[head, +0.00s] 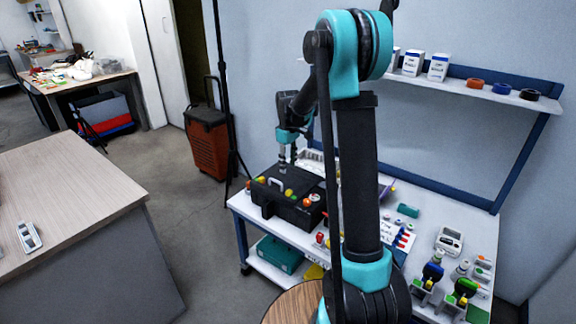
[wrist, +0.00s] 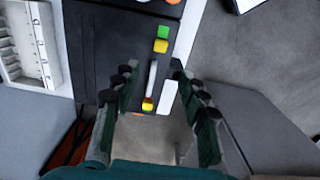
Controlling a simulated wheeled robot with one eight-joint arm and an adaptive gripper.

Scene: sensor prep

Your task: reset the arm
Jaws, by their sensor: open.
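My arm reaches up through the middle of the head view and bends down to my gripper (head: 283,168), which hangs over the left part of the workbench. In the wrist view the two dark green, black-padded fingers of my gripper (wrist: 155,82) stand apart with nothing held between them. Below the fingers is a black case (wrist: 110,35) with a pale handle and small yellow, green and orange pieces. The case also shows in the head view (head: 290,212), lying on the bench. I cannot tell the exact gap between fingertips and case.
The workbench (head: 470,222) carries small bottles, clamps and a white meter (head: 449,240). A shelf (head: 470,91) with white boxes and tape rolls is behind. A white tray (wrist: 32,48) lies beside the case. A red-brown trolley case (head: 207,142) and a thin black stand are left of the bench.

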